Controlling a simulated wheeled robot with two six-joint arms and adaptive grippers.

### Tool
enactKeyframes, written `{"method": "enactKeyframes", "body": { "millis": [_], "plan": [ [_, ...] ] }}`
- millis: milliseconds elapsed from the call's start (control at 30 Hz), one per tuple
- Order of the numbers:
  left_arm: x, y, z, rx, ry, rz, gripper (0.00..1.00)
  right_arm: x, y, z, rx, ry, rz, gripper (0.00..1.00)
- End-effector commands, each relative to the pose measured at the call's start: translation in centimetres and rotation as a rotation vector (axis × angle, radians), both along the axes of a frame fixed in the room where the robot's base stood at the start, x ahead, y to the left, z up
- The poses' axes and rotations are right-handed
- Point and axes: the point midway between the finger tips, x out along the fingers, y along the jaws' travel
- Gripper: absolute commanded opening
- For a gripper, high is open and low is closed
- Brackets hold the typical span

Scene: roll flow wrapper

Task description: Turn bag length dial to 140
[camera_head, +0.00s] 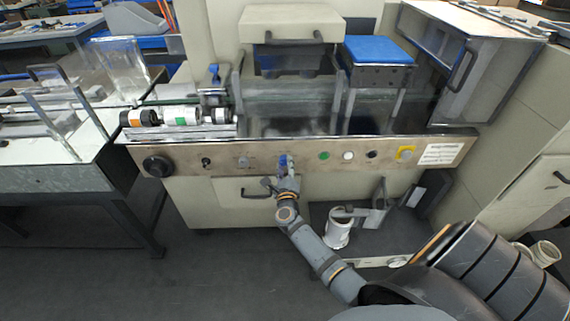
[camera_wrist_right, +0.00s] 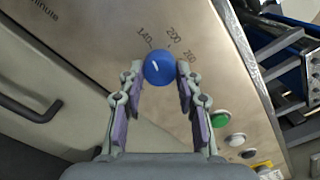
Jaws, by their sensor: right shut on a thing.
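The bag length dial is a round blue knob (camera_wrist_right: 158,67) with a white pointer line, on the tan control panel. The marks 140, 200 and 260 are printed around it. In the wrist view the short white line slants toward the upper left, roughly to the 140 side; its exact reading is hard to tell. My right gripper (camera_wrist_right: 160,73) has its fingers on either side of the knob and is shut on it. In the head view the knob (camera_head: 283,160) shows at the panel's middle with my right gripper (camera_head: 284,175) reaching up to it. My left gripper is not in view.
Right of the dial on the panel are a green button (camera_head: 324,156), a white button (camera_head: 348,155), a black one (camera_head: 372,154) and a yellow-framed switch (camera_head: 405,153). A large black knob (camera_head: 157,166) is at the panel's left. A drawer handle (camera_head: 257,195) sits below.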

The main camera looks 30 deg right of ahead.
Motion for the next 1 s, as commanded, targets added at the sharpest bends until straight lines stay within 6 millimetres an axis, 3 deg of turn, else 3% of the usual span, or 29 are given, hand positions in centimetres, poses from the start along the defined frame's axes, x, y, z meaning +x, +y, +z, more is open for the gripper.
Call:
{"method": "enactKeyframes", "body": {
  "millis": [633, 667, 700, 800, 1000],
  "plan": [
    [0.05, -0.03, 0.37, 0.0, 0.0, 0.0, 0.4, -0.03, 0.04, -0.11, -0.041, 0.027, 0.001, 0.03],
    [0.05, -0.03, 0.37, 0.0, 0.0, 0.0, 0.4, -0.03, 0.04, -0.11, -0.041, 0.027, 0.001, 0.37],
    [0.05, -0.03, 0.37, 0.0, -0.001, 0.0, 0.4, -0.03, 0.03, -0.1, -0.041, 0.027, 0.001, 0.42],
    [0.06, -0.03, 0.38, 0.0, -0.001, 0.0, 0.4, -0.03, 0.02, -0.08, -0.04, 0.026, 0.0, 0.56],
    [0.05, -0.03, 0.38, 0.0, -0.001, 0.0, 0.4, -0.02, 0.01, -0.03, -0.041, 0.025, 0.0, 0.57]
  ]
}}
